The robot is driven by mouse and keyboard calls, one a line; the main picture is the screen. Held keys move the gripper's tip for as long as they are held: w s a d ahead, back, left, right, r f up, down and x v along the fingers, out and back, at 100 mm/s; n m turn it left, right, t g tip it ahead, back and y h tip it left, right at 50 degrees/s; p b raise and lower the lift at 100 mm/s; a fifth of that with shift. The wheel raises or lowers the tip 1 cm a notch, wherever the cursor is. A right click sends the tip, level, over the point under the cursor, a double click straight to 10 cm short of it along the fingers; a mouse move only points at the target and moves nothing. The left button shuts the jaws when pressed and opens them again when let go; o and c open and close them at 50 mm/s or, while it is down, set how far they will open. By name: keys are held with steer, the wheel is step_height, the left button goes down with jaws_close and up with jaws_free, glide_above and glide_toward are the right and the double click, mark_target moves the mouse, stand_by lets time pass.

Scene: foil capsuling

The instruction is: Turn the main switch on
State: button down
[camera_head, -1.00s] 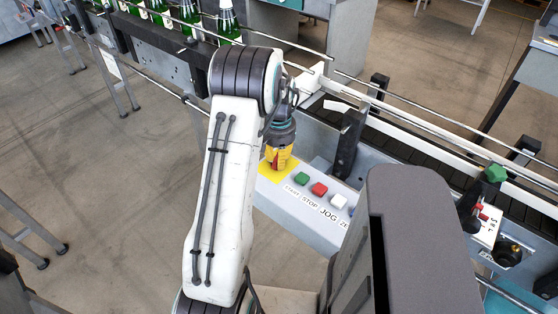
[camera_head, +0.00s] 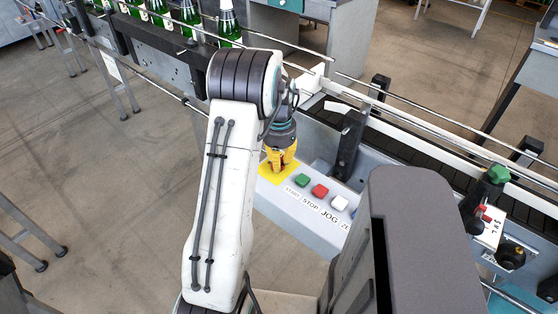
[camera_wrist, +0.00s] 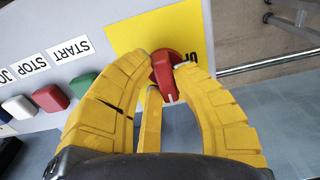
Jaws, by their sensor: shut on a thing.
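The main switch is a red rotary knob (camera_wrist: 164,72) with a white mark, on a yellow plate (camera_wrist: 140,33) at the end of the control panel. In the wrist view, my gripper (camera_wrist: 165,65) has its yellow fingers shut on the knob, one on each side. The knob's white mark points toward the bottom of that picture. Lettering on the plate is partly covered by a finger. In the head view, my gripper (camera_head: 281,165) points down onto the yellow plate (camera_head: 266,173) and hides the knob.
Green START (camera_head: 302,180), red STOP (camera_head: 320,191) and white JOG (camera_head: 339,202) buttons sit close to the right of the switch. A conveyor with rails (camera_head: 420,135) runs behind the panel. Green bottles (camera_head: 229,26) stand at upper left.

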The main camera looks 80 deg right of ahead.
steer(key=c, duration=1)
jaws_free()
step_height(320, 180, up, 12)
stand_by(0.7)
